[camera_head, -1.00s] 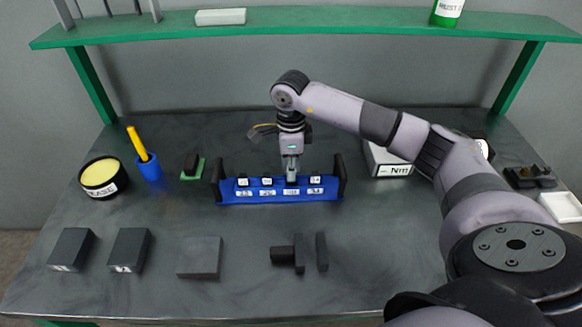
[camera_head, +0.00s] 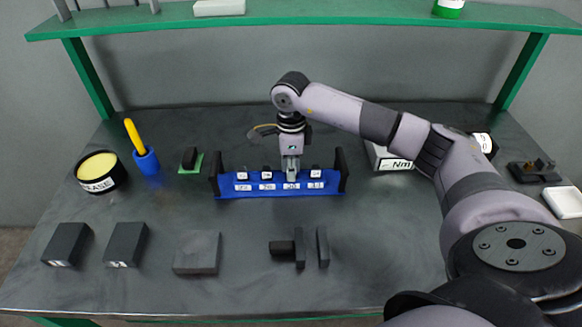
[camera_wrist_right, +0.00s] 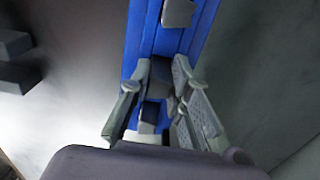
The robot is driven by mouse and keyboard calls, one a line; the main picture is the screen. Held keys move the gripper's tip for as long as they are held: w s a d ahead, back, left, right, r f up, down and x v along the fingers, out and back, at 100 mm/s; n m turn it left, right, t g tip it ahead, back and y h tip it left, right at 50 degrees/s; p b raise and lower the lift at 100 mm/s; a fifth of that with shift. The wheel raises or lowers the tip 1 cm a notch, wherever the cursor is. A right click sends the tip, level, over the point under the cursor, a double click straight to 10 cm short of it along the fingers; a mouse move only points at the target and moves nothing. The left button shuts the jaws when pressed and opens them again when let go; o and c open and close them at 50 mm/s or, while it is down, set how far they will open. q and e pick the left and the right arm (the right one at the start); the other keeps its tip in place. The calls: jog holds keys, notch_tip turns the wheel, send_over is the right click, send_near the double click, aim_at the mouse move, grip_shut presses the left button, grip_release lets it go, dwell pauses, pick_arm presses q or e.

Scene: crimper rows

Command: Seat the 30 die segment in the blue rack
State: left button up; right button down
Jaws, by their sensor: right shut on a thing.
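The blue rack (camera_head: 220,188) stands mid-table between two black end posts, with a row of white labels too blurred to read surely. Dark die segments with white tops sit in it: two left of my right gripper (camera_head: 292,176) and one to the right (camera_head: 316,172). My right gripper points straight down at the third label from the left, low over the rack. It is shut on the 30 die segment, which its fingers mostly hide. In the right wrist view the fingers (camera_wrist_right: 155,108) straddle the blue rack (camera_wrist_right: 143,38); how deep the segment sits cannot be told.
A grease tin (camera_head: 98,172), a blue cup with a yellow handle (camera_head: 146,162) and a small green-based block (camera_head: 190,162) stand left. Dark blocks (camera_head: 198,253) lie along the front. A box marked Nm (camera_head: 393,163) is close behind my right arm.

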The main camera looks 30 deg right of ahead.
jog(key=shift+f, duration=0.2)
jog(key=c, duration=1.4)
grip_release()
notch_tip(320, 180, up, 12)
jog(key=shift+r, duration=0.1)
